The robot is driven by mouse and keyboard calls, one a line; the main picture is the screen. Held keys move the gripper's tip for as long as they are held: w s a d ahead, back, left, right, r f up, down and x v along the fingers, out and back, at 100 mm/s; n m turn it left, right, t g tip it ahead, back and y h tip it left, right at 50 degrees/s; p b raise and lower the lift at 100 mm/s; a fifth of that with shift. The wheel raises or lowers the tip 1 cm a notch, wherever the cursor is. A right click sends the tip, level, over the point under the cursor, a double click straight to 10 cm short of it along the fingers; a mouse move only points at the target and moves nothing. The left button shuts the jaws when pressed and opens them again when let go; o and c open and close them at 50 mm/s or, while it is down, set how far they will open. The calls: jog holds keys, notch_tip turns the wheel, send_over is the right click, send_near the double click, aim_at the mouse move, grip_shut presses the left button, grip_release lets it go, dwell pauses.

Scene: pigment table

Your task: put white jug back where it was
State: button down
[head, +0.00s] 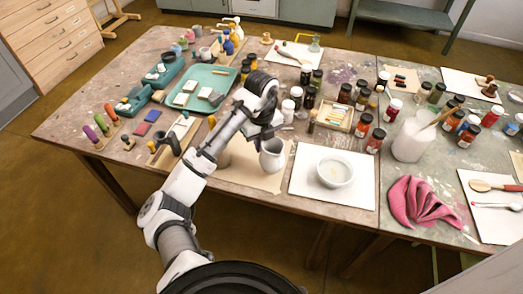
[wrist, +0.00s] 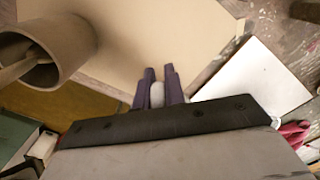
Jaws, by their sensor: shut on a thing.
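The white jug (head: 272,156) is upright, at or just above the brown paper sheet (head: 250,177) near the table's front edge. My gripper (head: 270,134) is at the jug's upper part, and the arm hides part of this contact in the head view. In the wrist view my gripper's dark fingers (wrist: 158,88) are shut on a small pale part (wrist: 157,95), which fits the jug. Most of the jug is hidden there by the gripper body. I cannot tell whether its base touches the paper.
A tan pot holding wooden tools (wrist: 58,45) stands left of the fingers in the wrist view. A white bowl (head: 335,172) sits on a white sheet right of the jug. Several paint jars (head: 295,95) stand behind. Bare brown paper (wrist: 150,35) lies beyond the fingers.

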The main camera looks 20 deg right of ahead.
jog(key=shift+f, duration=1.8)
jog(key=shift+f, duration=0.2)
jog(key=c, duration=1.5)
grip_release()
jog(key=shift+r, duration=0.1)
notch_tip(320, 180, up, 12)
jog(key=shift+r+b, duration=0.1)
jog(key=shift+b, duration=0.25)
